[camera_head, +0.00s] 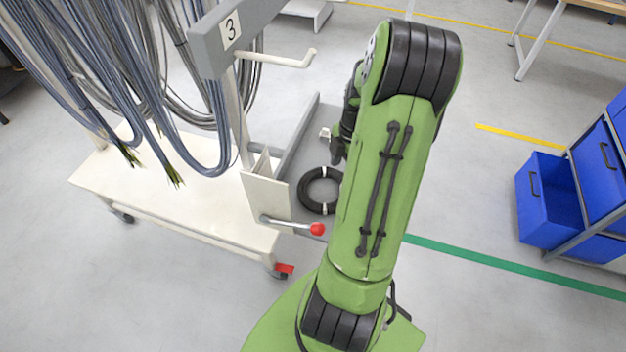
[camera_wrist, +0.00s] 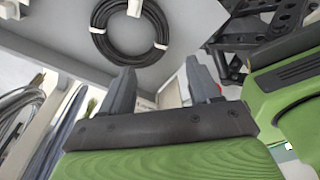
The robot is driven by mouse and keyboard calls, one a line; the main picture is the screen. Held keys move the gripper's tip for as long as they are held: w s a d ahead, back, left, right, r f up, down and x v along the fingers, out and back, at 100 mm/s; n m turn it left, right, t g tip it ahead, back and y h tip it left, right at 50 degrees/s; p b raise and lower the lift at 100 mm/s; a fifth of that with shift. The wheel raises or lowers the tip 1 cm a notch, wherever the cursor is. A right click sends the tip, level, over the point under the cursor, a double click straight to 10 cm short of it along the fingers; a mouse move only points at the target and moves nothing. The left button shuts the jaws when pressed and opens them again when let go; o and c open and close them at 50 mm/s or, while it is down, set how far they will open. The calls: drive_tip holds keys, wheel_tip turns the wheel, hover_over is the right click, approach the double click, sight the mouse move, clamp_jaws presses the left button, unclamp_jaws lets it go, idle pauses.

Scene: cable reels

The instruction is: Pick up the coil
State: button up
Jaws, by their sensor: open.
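In the wrist view the coil (camera_wrist: 99,40) shows whole-width at the top, cut by the upper edge. My gripper (camera_wrist: 158,84) is open, with its two grey fingers apart and nothing between them. The coil is beyond the fingertips, up and to the left in the wrist view, not touching them. In the head view my gripper (camera_head: 338,150) is partly hidden behind my green arm, near the coil's far side.
A cream cart (camera_head: 190,215) with hanging grey cables (camera_head: 110,60) stands left of the coil. Its lever with a red knob (camera_head: 317,229) sticks out near the coil. Blue drawers (camera_head: 550,205) stand at the right. The floor between is clear.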

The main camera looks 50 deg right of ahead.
sight(336, 202)
drive_tip(key=f, duration=0.5)
drive_tip(key=a+f+b, duration=0.1)
drive_tip(key=f, duration=0.4)
drive_tip(key=f+b, duration=0.1)
drive_tip(key=f, duration=0.4)
drive_tip(key=shift+w+a, duration=0.1)
drive_tip(key=shift+a, duration=0.05)
drive_tip(key=shift+r, duration=0.1)
clamp_jaws()
